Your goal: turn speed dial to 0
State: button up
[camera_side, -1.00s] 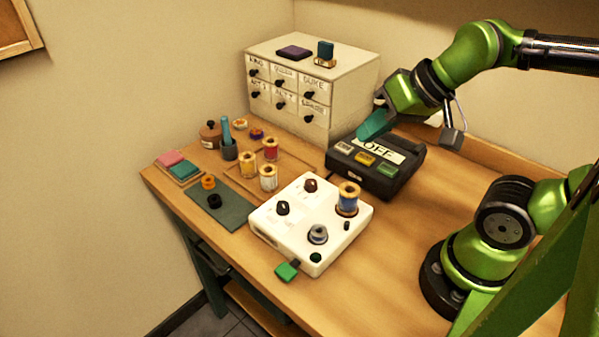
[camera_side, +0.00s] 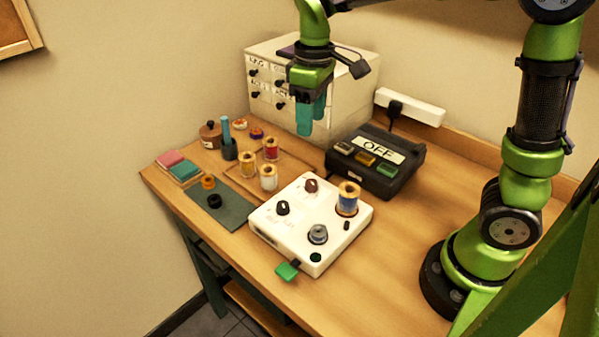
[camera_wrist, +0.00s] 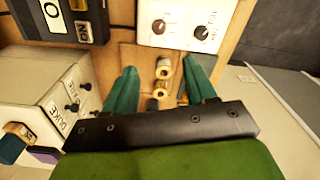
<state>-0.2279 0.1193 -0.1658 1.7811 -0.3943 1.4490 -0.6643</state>
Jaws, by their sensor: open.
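A white control box (camera_side: 270,232) sits on the table. It carries a black dial (camera_side: 283,208) on its left and a brown dial (camera_side: 311,185) at its back; their printed labels are too small to read, so I cannot tell which is the speed dial. In the wrist view the brown dial (camera_wrist: 158,26) and the black dial (camera_wrist: 201,32) show beyond my fingertips. My gripper (camera_side: 312,119) points down with teal fingers, open and empty, in the air in front of the drawer cabinet. It touches neither dial. The fingers also show in the wrist view (camera_wrist: 161,74).
A blue spool (camera_side: 348,199) and a grey knob (camera_side: 318,234) stand on the white box. A black box (camera_side: 391,178) reading OFF is behind it. Several thread spools (camera_side: 268,178) stand left. The drawer cabinet (camera_side: 348,97) is at the back. The table's right front is clear.

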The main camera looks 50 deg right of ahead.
aim_at(311, 182)
jog(key=shift+n, duration=0.5)
notch_tip(311, 182, down, 16)
jog(key=shift+s+d, duration=0.1)
jog(key=shift+s, duration=0.05)
grip_shut()
dwell(0.3)
